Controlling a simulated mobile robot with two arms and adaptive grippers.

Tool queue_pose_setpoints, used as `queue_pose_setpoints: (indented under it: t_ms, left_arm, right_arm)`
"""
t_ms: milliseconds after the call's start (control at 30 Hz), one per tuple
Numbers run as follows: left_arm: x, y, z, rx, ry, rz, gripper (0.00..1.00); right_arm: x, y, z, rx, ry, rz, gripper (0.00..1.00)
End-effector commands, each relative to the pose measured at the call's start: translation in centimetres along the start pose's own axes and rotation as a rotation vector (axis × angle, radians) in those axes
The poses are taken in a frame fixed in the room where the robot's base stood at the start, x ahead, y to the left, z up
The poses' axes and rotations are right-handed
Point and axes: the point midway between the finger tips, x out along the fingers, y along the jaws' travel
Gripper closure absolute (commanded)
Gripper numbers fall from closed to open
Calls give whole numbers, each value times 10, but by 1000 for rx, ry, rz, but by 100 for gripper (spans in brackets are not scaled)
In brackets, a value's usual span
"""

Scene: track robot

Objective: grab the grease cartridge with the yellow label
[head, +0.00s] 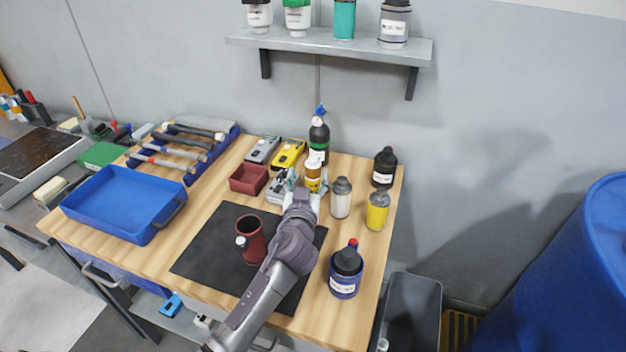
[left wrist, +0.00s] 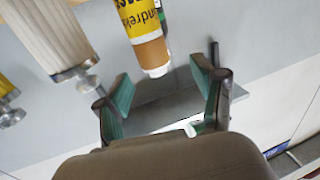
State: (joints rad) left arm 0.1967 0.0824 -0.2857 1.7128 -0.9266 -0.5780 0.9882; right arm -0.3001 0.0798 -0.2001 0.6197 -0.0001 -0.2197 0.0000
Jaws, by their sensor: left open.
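The grease cartridge with the yellow label (head: 313,172) stands near the back of the wooden table, partly hidden by my left gripper. It is an orange-brown cylinder, and its yellow label with dark lettering shows in the left wrist view (left wrist: 140,30). My left gripper (head: 301,190) is on the near side of it. In the left wrist view my open fingers (left wrist: 162,78) are spread, with the cartridge's end just beyond the fingertips, roughly in line with the gap. Nothing is held. My right gripper is in neither view.
A white ribbed cylinder (head: 341,200) stands close on the right, with a yellow one (head: 377,212) beyond it. A black bottle (head: 319,138) stands behind. A red box (head: 249,179) and yellow meter (head: 288,154) are left. A red mug (head: 251,243) is on the black mat.

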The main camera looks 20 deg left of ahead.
Motion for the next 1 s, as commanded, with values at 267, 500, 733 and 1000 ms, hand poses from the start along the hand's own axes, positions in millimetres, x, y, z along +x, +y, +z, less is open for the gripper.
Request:
queue_pose_setpoints:
  t_ms: [267, 500, 733, 1000]
  left_arm:
    - [25, 4, -1, 4, 0, 0, 31]
    - [53, 6, 2, 3, -1, -1, 31]
    - [56, 6, 3, 1, -1, 0, 31]
    - [56, 6, 3, 1, -1, 0, 65]
  right_arm:
    - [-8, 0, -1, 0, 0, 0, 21]
    - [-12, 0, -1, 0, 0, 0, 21]
    - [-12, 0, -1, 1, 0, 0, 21]
    - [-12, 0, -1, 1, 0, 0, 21]
